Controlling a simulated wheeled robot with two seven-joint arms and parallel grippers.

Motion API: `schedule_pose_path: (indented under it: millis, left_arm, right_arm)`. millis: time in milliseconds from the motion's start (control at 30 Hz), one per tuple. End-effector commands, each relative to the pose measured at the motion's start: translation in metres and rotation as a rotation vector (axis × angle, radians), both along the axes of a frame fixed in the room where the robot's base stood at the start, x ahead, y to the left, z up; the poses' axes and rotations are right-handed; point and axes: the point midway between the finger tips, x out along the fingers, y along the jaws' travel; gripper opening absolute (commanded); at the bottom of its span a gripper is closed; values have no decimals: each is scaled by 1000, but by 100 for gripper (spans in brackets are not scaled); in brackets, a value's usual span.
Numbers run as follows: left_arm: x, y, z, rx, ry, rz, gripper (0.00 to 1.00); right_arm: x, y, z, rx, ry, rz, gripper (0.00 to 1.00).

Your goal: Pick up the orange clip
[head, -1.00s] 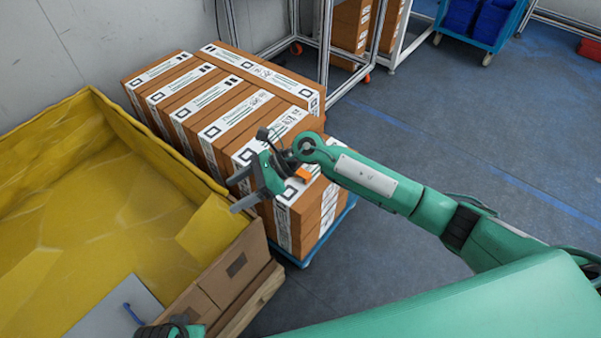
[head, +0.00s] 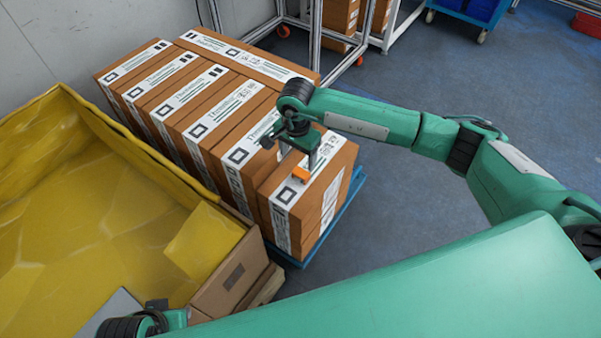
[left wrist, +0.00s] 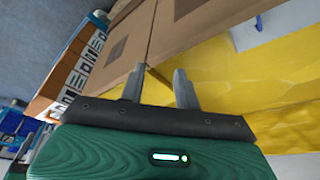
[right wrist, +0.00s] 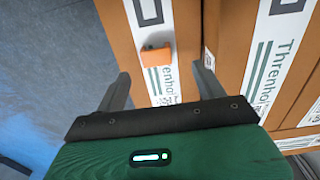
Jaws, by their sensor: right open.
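The small orange clip (head: 300,174) lies on top of the nearest brown box with a white label strip. It also shows in the right wrist view (right wrist: 155,56), ahead of the fingers and roughly between their lines. My right gripper (head: 298,160) points down over this box, just behind the clip in the head view; in the right wrist view its fingers (right wrist: 160,82) are apart and empty. My left gripper (left wrist: 156,80) is open and empty in the left wrist view, by the cardboard edge and yellow lining of the large container. Its fingers do not show in the head view.
Several brown labelled boxes (head: 190,105) stand in a row on a blue cart (head: 345,205). A large cardboard container with yellow lining (head: 85,215) stands at left. A metal frame (head: 317,40) stands behind. The floor (head: 440,80) at right is open.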

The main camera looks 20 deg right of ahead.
Motion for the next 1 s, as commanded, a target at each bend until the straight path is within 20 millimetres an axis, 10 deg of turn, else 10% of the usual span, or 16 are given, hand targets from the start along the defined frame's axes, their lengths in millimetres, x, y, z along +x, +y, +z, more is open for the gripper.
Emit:
schedule_pose_path:
  millis: [900, 1000]
  left_arm:
    - [-2, 1, 9, 0, -9, -1, 32]
    - [-3, 1, 9, 0, -10, -1, 32]
  right_arm:
    - [-1, -10, -78, 1, 0, -1, 71]
    - [-2, -10, -78, 1, 0, -1, 55]
